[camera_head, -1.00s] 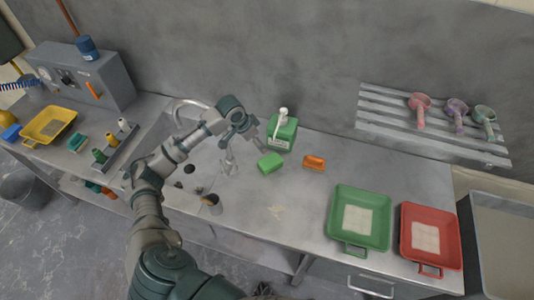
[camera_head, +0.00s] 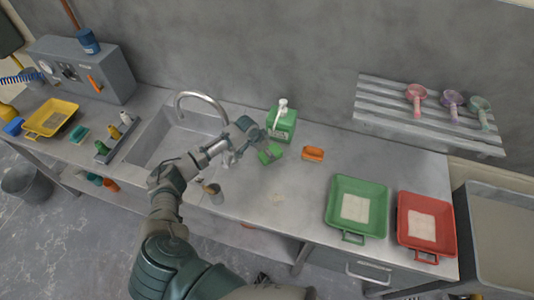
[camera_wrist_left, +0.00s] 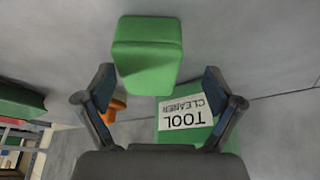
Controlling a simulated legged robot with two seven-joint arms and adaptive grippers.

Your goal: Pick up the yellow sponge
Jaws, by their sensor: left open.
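I see no clearly yellow sponge near my gripper. My right gripper is not in view.
The green bottle (camera_head: 282,125), labelled TOOL CLEANER, stands close behind the block. Green (camera_head: 384,205) and red (camera_head: 403,220) tubs stand farther right. The sink (camera_head: 150,140) and a yellow tub (camera_head: 34,122) are left.

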